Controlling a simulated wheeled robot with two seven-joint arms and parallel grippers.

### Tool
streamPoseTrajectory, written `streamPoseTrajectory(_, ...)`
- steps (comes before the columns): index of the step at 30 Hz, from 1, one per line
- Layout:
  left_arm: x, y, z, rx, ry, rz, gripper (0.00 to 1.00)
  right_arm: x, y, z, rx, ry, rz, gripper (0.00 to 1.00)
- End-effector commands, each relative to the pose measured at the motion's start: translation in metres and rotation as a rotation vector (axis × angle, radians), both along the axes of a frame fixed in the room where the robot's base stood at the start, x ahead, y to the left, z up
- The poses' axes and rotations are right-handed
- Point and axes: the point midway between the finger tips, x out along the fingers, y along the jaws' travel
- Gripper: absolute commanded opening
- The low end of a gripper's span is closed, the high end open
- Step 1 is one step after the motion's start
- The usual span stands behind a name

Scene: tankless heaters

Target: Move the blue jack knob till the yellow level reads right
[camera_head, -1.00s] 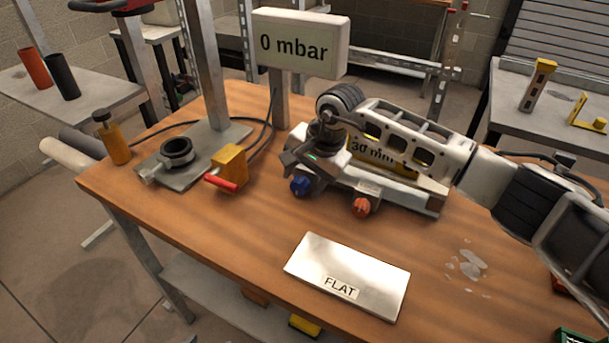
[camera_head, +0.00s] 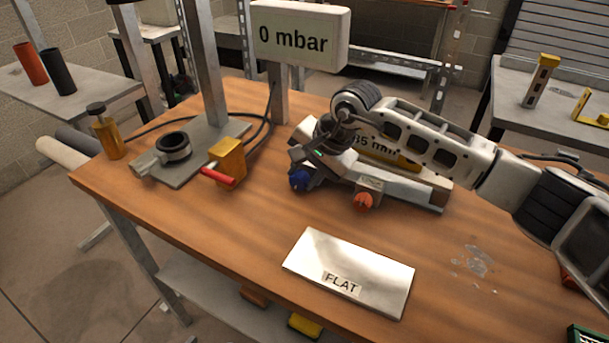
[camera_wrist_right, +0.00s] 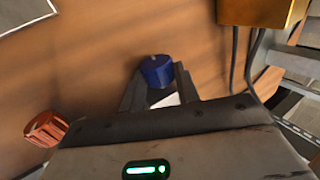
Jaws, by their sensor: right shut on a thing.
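The blue jack knob (camera_head: 299,180) is on the front left of the grey jack fixture on the workbench. In the right wrist view the blue knob (camera_wrist_right: 157,71) sits between the tips of my right gripper (camera_wrist_right: 160,85). The yellow level (camera_head: 398,160) lies behind my arm on the fixture; its label partly shows and seems to read 35 mm. The rest of the level, with any bubble, is hidden by my arm. My left gripper is out of view.
An orange knob (camera_head: 363,202) is right of the blue one. A FLAT plate (camera_head: 350,270) lies in front. A yellow valve block (camera_head: 228,162) with a red handle stands left. A sign reading 0 mbar (camera_head: 300,36) stands behind.

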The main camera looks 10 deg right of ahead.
Motion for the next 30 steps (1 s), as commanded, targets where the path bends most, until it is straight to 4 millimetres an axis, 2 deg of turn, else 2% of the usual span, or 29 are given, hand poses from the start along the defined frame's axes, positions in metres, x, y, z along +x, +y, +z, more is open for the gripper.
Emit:
streamPoseTrajectory(2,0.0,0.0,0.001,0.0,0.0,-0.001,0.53,0.0,-0.001,0.001,-0.001,0.001,-0.003,0.09)
streamPoseTrajectory(3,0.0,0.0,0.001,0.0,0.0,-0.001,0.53,0.0,-0.001,0.001,-0.001,0.001,-0.003,0.34)
streamPoseTrajectory(5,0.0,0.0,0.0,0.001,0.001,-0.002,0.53,0.0,-0.001,0.001,-0.001,0.001,-0.003,0.51)
streamPoseTrajectory(6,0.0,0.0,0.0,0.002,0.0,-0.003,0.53,0.0,-0.001,0.001,-0.001,0.001,-0.003,0.53)
streamPoseTrajectory(17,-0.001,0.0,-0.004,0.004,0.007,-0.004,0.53,-0.001,-0.003,0.006,0.0,0.0,-0.001,0.53)
streamPoseTrajectory(22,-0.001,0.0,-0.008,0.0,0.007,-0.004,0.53,-0.008,-0.014,0.03,-0.002,-0.004,-0.002,0.53)
streamPoseTrajectory(30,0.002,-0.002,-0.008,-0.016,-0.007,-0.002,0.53,-0.025,-0.038,0.09,-0.002,-0.005,-0.003,0.53)
